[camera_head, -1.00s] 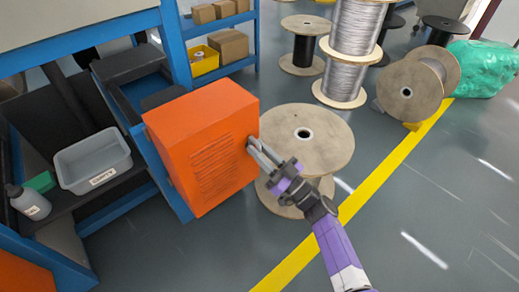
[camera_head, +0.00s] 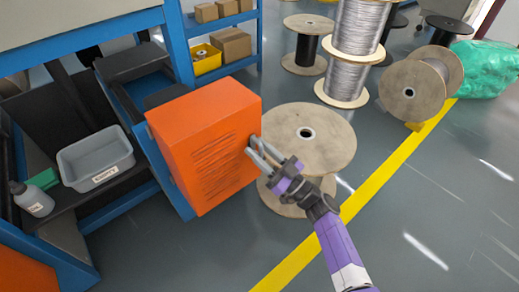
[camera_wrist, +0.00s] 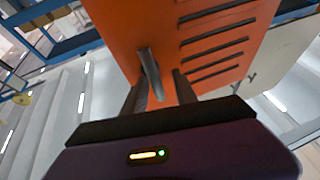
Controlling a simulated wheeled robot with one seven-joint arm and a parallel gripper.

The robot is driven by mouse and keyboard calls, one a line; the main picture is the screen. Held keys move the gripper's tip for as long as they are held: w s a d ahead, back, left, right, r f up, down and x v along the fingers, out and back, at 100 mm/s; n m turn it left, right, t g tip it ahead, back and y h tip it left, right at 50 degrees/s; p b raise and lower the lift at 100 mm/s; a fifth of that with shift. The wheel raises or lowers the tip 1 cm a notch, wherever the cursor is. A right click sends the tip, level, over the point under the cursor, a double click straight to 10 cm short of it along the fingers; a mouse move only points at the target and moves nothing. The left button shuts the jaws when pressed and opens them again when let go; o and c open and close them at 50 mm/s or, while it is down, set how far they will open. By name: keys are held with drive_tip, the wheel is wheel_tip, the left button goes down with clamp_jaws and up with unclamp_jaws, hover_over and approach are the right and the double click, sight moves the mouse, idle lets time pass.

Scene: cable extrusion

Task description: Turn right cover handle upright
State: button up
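The orange box-shaped cover (camera_head: 205,145) stands at the side of the blue-framed machine, with slotted vents on its face. In the wrist view the cover (camera_wrist: 190,30) fills the top middle. A grey metal handle (camera_wrist: 150,72) stands out from its face, slightly tilted in that picture. My gripper (camera_head: 254,146) is at the cover's right edge. In the wrist view my gripper (camera_wrist: 160,82) has its two dark fingers apart, with the handle between them, nearer the left finger. I cannot tell whether a finger touches it. In the head view my fingers mostly hide the handle.
A wooden cable spool (camera_head: 310,140) stands close behind my gripper. More spools (camera_head: 345,60) stand at the back. The floor right of the yellow line (camera_head: 385,175) is clear.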

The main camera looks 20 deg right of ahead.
drive_tip(key=shift+d+f, duration=0.1)
drive_tip(key=shift+d, duration=0.1)
drive_tip(key=shift+s+d+f, duration=0.1)
drive_tip(key=shift+s+d, duration=0.05)
drive_tip(key=shift+s, duration=0.15)
drive_tip(key=p+v, duration=0.2)
drive_tip(key=v, duration=0.5)
